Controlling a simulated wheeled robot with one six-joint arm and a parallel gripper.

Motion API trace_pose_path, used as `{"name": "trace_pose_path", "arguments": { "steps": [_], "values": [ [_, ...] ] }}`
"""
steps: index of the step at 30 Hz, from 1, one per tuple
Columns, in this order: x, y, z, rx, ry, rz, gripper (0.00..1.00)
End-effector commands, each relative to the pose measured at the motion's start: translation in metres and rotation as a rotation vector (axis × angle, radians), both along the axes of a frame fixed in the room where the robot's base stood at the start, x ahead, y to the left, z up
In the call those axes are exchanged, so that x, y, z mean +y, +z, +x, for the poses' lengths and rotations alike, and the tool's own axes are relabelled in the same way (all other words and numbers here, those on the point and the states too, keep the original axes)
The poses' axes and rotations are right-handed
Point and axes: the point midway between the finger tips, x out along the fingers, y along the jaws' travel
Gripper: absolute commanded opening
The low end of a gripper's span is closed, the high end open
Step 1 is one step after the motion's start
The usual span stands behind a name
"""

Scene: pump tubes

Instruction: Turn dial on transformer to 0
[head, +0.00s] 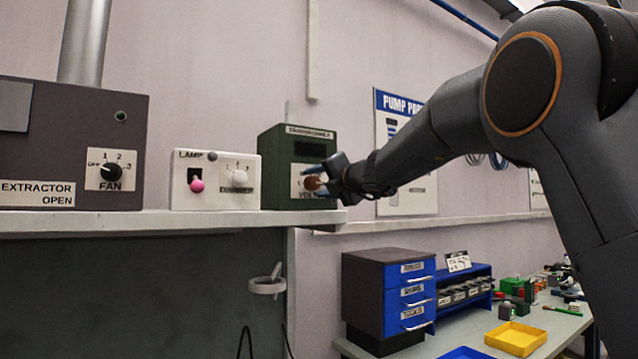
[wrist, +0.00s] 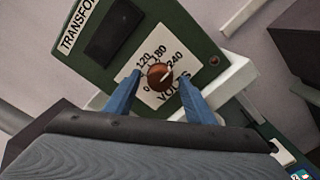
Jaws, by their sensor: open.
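The green transformer (head: 275,165) stands at the right end of the wall shelf. Its white VOLTS plate shows 0, 120, 180 and 240 in the wrist view, where the transformer (wrist: 88,78) appears tilted. The round brown dial (wrist: 160,76) is at the plate's middle, and its pale mark appears to point toward 240. My gripper (wrist: 160,80) is open, with one blue finger at either side of the dial. I cannot tell whether the fingers touch it. In the head view my gripper (head: 316,181) is in front of the plate and partly covers it.
A white lamp box (head: 215,180) with a pink knob stands left of the transformer. A dark extractor box (head: 70,150) is farther left. The shelf edge (head: 150,222) runs below them. A blue drawer unit (head: 405,290) and a yellow tray (head: 515,338) are on the lower bench.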

Motion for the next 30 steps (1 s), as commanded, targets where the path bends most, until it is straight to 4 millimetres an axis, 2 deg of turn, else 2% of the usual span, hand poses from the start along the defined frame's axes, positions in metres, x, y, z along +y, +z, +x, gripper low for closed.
{"name": "trace_pose_path", "arguments": {
  "steps": [2, 9, 20, 30],
  "values": [
    [-0.0003, -0.0001, 0.0, 0.0, 0.0, 0.0, 0.49],
    [-0.0005, 0.0, -0.0001, 0.0, 0.0, 0.0, 0.09],
    [-0.0005, -0.0007, 0.0002, -0.031, -0.001, -0.045, 0.08],
    [-0.0005, -0.003, 0.0009, -0.168, -0.001, -0.248, 0.08]
  ]
}}
